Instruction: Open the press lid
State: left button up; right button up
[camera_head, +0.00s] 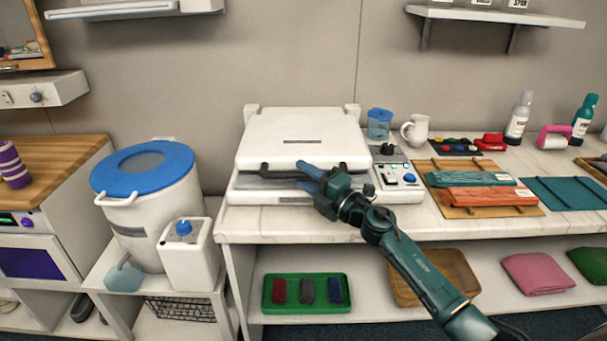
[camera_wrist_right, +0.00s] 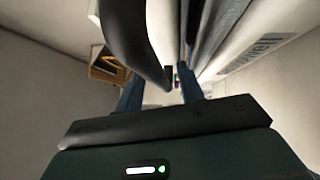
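The white press with its broad lid (camera_head: 300,135) stands on the white counter. The lid lies low over the base (camera_head: 255,195), with a grey band between them; I cannot tell whether it is slightly raised. A dark handle (camera_head: 278,170) runs along its front edge. My right gripper (camera_head: 308,173) is at the right part of this front edge, its blue fingers pointing at the handle. In the right wrist view the fingers (camera_wrist_right: 160,95) stand apart, and a dark curved bar (camera_wrist_right: 140,45), apparently the handle, reaches between them. My left gripper is not in view.
A control box (camera_head: 397,172) with buttons stands right of the press. A blue jar (camera_head: 379,124) and white pitcher (camera_head: 416,130) are behind it. Folded cloths (camera_head: 475,188) lie farther right. A white bucket with a blue lid (camera_head: 143,167) stands at left. Wall shelves hang above.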

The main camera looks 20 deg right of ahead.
jog(key=shift+w+a, duration=0.3)
jog(key=shift+w, duration=0.2)
grip_shut()
dwell(0.3)
